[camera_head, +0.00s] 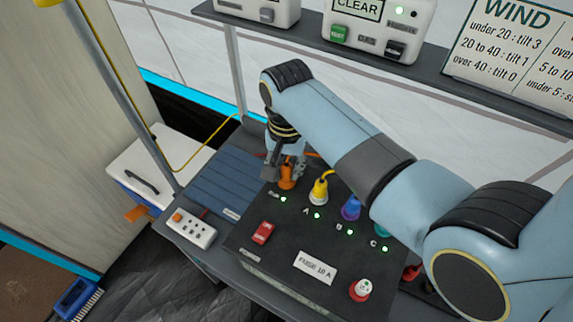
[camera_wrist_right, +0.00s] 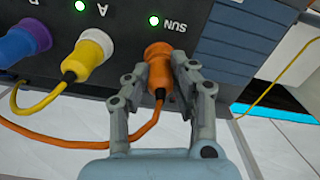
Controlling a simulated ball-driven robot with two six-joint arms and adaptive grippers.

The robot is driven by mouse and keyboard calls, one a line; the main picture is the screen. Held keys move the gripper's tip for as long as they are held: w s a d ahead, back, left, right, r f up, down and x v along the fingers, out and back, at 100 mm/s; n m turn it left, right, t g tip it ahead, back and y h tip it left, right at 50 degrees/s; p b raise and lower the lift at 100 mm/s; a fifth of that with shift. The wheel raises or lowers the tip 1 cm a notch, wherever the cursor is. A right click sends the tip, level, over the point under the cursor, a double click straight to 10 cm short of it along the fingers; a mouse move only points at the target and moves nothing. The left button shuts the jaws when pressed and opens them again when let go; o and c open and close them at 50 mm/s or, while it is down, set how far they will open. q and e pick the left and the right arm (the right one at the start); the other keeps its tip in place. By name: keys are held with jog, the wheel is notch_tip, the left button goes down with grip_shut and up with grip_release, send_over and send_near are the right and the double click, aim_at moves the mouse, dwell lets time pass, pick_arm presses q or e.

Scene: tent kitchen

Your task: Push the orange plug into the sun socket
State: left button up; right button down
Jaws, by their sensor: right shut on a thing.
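The orange plug (camera_head: 287,183) stands at the SUN position on the dark panel box, at the left end of a row of plugs. It also shows in the right wrist view (camera_wrist_right: 158,52), with its orange cable trailing away. My right gripper (camera_wrist_right: 161,72) is shut on the orange plug, one finger on each side. In the head view this gripper (camera_head: 284,168) comes down from above onto the plug. The plug covers the sun socket, and its base meets the panel face. A green light beside the SUN label (camera_wrist_right: 153,20) is lit. My left gripper is not in view.
A yellow plug (camera_head: 320,192), a blue-purple plug (camera_head: 351,208) and a teal plug stand in the same row. The panel (camera_head: 285,250) carries a red switch (camera_head: 262,232) and a red-and-white knob (camera_head: 361,289).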

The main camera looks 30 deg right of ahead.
jog(key=c, duration=1)
grip_release()
jog(key=shift+c, duration=0.2)
notch_tip(320, 180, up, 11)
jog(key=shift+f, duration=0.1)
jog(key=shift+r, duration=0.6)
